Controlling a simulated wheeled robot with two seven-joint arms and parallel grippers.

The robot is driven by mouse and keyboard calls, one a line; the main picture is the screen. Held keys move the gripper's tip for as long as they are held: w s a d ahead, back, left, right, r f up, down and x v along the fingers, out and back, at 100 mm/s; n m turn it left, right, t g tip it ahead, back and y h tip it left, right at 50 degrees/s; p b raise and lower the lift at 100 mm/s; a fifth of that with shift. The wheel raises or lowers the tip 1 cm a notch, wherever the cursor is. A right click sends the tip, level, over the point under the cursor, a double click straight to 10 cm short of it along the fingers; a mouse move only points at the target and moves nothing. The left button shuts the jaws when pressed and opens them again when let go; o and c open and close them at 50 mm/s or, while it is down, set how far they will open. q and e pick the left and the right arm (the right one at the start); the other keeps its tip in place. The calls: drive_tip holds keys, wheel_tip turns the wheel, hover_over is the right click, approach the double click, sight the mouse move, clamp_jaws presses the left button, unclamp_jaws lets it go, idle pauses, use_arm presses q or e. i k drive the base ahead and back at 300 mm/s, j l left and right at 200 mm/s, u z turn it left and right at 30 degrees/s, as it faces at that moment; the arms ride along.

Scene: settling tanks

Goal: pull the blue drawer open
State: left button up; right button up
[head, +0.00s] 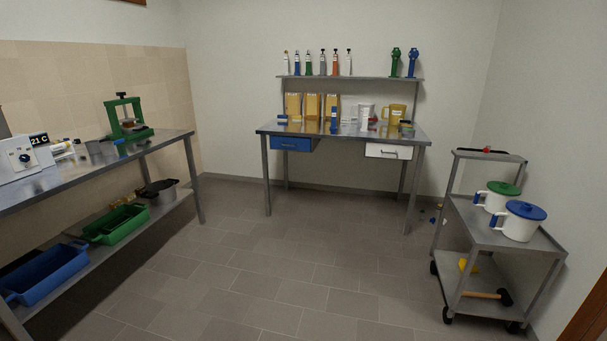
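The blue drawer (290,144) hangs under the left part of the steel table (345,132) against the far wall. Its front shows a small light handle. It looks shut or nearly so; from this distance I cannot tell exactly. A white drawer (388,151) with a handle hangs under the right part of the same table. Neither of my grippers shows in the head view, and the blue drawer is well away across the floor.
The tiled floor (270,265) between me and the table is clear. A steel bench (90,165) with a lower shelf runs along the left. A wheeled cart (500,240) with two lidded white pots stands at the right. Small coloured bits (437,209) lie near the right wall.

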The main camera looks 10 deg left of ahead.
sight(279, 142)
drive_tip(key=i+u, duration=0.3)
drive_tip(key=i, duration=2.4)
